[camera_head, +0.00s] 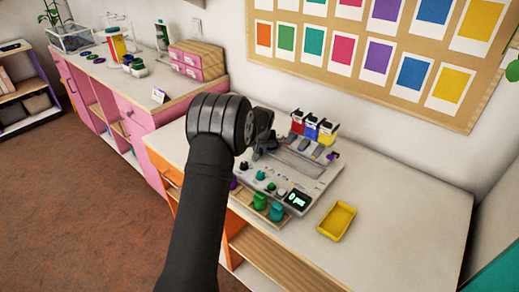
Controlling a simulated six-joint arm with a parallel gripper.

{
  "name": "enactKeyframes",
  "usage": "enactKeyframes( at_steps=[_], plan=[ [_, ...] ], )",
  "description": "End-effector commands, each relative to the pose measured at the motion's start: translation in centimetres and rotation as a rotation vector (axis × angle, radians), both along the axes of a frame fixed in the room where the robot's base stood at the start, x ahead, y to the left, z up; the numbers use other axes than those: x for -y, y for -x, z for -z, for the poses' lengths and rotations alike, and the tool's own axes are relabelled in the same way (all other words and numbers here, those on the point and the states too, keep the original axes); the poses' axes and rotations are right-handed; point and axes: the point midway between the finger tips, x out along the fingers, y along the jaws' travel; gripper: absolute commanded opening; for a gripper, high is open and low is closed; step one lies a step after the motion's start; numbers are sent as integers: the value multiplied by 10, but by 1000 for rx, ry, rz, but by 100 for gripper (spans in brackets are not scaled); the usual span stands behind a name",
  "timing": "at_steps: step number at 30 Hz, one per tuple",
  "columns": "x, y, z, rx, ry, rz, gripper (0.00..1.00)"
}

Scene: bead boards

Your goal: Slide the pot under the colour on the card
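A grey dispenser machine (310,182) stands on the white table, with red (298,122), blue (312,128) and yellow (327,132) containers along its back. A green pot (260,201) and a teal pot (277,212) stand on a wooden strip at its front; a purple piece (234,183) is partly hidden by my arm. Which pot is meant, I cannot tell. A small white card (158,95) with a dark mark stands on the pink cabinet at the left. My gripper (264,140) is mostly hidden behind my dark wrist, over the machine's left part; its fingers cannot be made out.
An empty yellow tray (338,220) lies right of the machine. The table's right part (415,215) is clear. A small lit display (298,200) sits at the machine's front right. Pink drawers (196,66) stand on the cabinet. Colour swatches hang on the wall board (400,118).

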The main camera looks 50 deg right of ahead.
Motion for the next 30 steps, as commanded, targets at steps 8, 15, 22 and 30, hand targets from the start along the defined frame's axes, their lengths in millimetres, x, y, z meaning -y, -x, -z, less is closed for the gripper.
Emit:
enactKeyframes(
  at_steps=[8,15,22,30],
  plan=[
    [0,13,0,0,-1,2,0],
    [0,58,0,-1,-2,4,0],
    [1,117,0,0,-1,5,0],
    [0,174,0,0,0,4,0]
  ],
)
